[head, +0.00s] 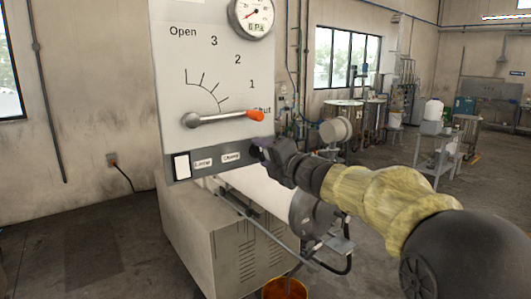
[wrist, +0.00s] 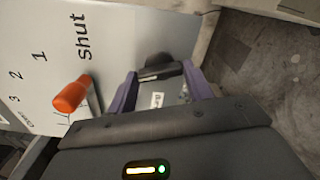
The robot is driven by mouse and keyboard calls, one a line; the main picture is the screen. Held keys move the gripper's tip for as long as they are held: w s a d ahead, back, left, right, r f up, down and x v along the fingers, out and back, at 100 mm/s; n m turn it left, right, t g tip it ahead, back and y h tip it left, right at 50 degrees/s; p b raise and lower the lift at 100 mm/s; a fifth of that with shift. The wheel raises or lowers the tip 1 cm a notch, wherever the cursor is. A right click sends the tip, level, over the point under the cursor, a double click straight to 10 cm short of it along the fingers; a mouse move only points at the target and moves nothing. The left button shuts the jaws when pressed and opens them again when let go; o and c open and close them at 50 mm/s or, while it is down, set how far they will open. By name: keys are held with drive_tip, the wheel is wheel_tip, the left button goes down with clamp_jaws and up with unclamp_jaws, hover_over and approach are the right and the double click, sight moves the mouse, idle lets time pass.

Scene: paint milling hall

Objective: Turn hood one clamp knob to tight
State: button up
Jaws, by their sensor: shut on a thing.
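The hood control panel (head: 175,90) is a pale upright board with a dark strip (head: 185,176) along its bottom edge. A dark clamp knob (wrist: 160,68) shows in the wrist view between the purple fingers of my gripper (wrist: 160,75). The gripper is shut on it. In the head view my gripper (head: 262,148) is at the right end of the dark strip and hides most of the knob. Small labels (head: 231,157) sit on the strip left of the knob; the knob's pointing direction cannot be made out.
A lever with an orange tip (head: 255,116) points at "Shut" just above my gripper; the tip is also in the wrist view (wrist: 71,95). A gauge (head: 251,14) is above. A grey cabinet (head: 195,240) and an orange bucket (head: 285,289) are below. The floor at left is clear.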

drive_tip(key=shift+m+p, duration=0.65)
drive_tip(key=shift+m, duration=1.55)
drive_tip(key=shift+f, duration=0.1)
drive_tip(key=o, duration=1)
drive_tip(key=shift+d, duration=0.1)
drive_tip(key=b+v, duration=0.5)
drive_tip(key=v, duration=1.2)
drive_tip(key=shift+s+d, duration=0.1)
drive_tip(key=shift+d, duration=0.05)
